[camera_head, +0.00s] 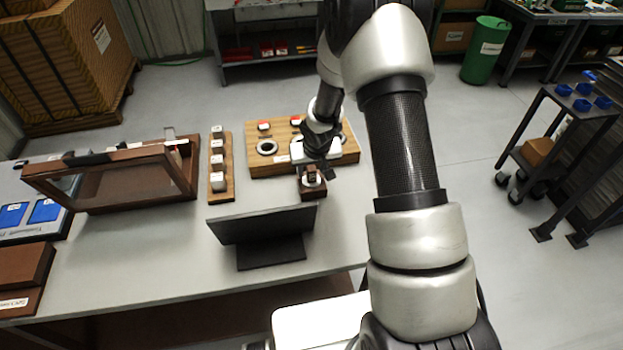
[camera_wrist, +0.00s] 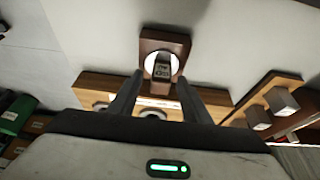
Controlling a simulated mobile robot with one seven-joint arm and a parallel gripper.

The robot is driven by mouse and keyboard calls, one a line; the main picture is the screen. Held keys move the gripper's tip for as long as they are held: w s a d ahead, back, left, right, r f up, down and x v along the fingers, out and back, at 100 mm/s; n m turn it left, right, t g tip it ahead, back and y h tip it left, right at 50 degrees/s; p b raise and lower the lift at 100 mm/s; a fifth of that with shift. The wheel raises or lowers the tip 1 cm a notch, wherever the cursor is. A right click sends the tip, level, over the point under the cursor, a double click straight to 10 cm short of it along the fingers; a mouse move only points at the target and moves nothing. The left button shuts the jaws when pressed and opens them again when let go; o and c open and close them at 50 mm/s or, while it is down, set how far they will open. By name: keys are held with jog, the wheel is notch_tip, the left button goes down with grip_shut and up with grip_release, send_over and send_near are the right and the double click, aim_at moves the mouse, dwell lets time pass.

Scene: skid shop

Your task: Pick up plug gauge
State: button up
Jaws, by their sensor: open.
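What looks like the plug gauge (camera_wrist: 162,69), a small dark piece with light markings, stands in a square brown wooden block (camera_wrist: 176,38) with a pale round seat. In the head view the gauge (camera_head: 312,178) and its block (camera_head: 313,192) are on the grey table, in front of the wooden board. My gripper (camera_head: 315,170) is at the block, pointing down. In the wrist view my gripper (camera_wrist: 160,80) is open, with one finger to each side of the gauge and no visible contact. The gauge's lower part is hidden in the block.
A wooden board (camera_head: 262,166) with a ring (camera_head: 267,147) and red-topped pieces lies behind. A strip of several blocks (camera_head: 229,190) and a brown-framed glass case (camera_head: 115,180) stand left. A dark tilted panel (camera_head: 262,224) stands close in front. The table's right edge is near.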

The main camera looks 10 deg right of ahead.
grip_shut()
jog(key=shift+r, duration=0.1)
